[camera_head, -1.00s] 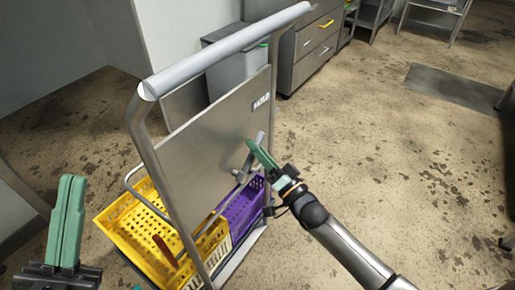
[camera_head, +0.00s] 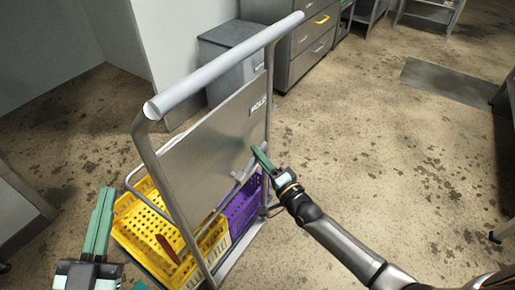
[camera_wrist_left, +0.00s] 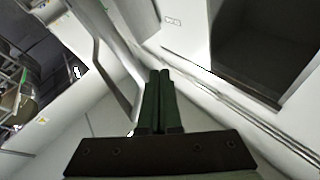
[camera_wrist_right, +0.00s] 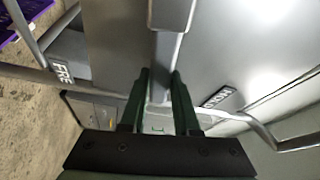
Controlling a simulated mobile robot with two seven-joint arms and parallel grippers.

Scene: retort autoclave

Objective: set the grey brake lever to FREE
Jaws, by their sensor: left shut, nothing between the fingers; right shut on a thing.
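The grey brake lever (camera_wrist_right: 164,62) shows in the right wrist view, running from a block at the top down between my right gripper's fingers. The FREE label (camera_wrist_right: 62,72) is left of it and the HOLD label (camera_wrist_right: 218,97) right of it; the lever stands between the two. My right gripper (camera_head: 261,158) is shut on the lever beside the trolley panel (camera_head: 210,160), and its fingers partly hide the lever (camera_head: 239,174) in the head view. My left gripper (camera_head: 100,222) is shut and empty, left of the trolley; it also shows in the left wrist view (camera_wrist_left: 160,100).
The trolley's push bar (camera_head: 225,65) rises above the panel. A yellow crate (camera_head: 150,235) and a purple crate (camera_head: 243,205) sit on its base. A grey bin (camera_head: 228,70) and drawers (camera_head: 305,45) stand behind. The floor on the right is open.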

